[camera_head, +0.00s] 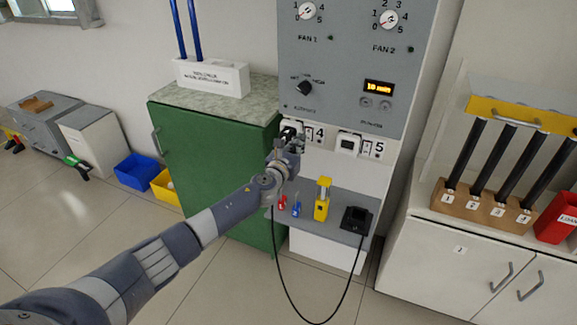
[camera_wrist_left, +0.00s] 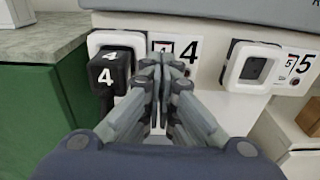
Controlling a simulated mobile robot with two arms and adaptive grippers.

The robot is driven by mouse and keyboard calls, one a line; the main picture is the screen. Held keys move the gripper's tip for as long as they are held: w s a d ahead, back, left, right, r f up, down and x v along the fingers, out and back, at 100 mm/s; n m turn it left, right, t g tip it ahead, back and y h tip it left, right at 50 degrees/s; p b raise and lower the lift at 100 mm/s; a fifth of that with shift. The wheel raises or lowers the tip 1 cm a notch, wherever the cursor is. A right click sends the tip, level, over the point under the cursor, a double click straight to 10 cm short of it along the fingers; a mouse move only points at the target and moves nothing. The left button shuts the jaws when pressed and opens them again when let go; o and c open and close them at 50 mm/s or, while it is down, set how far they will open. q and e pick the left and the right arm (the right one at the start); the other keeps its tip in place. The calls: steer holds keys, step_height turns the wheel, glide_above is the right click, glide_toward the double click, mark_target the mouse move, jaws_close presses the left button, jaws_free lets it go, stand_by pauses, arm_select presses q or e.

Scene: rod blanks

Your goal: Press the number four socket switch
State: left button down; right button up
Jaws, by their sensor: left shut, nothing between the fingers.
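The number four socket (camera_head: 290,125) is a white unit low on the grey panel, with a black plug marked 4 (camera_wrist_left: 108,75) in it in the left wrist view. The number four switch (camera_head: 309,132) is the small plate between this socket and the big 4 label (camera_head: 319,133). In the left wrist view the switch (camera_wrist_left: 162,45) is partly hidden behind my fingertips. My left gripper (camera_wrist_left: 165,62) is shut and empty, its tips just in front of or at the switch. I cannot tell if they touch. My right gripper is not in view.
The number five socket (camera_head: 348,144) and its switch (camera_head: 366,148) are just to the right. A grey shelf (camera_head: 335,213) below holds a yellow device (camera_head: 322,200) and a black block (camera_head: 356,219) with a hanging cable. A green cabinet (camera_head: 215,165) stands at the left.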

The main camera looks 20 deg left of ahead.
arm_select(q)
steer(key=s+p, duration=0.1)
steer(key=s, duration=0.8)
steer(key=shift+s+a+r+p, duration=0.15)
steer(key=shift+s+a+p, duration=0.15)
steer(key=shift+p, duration=0.05)
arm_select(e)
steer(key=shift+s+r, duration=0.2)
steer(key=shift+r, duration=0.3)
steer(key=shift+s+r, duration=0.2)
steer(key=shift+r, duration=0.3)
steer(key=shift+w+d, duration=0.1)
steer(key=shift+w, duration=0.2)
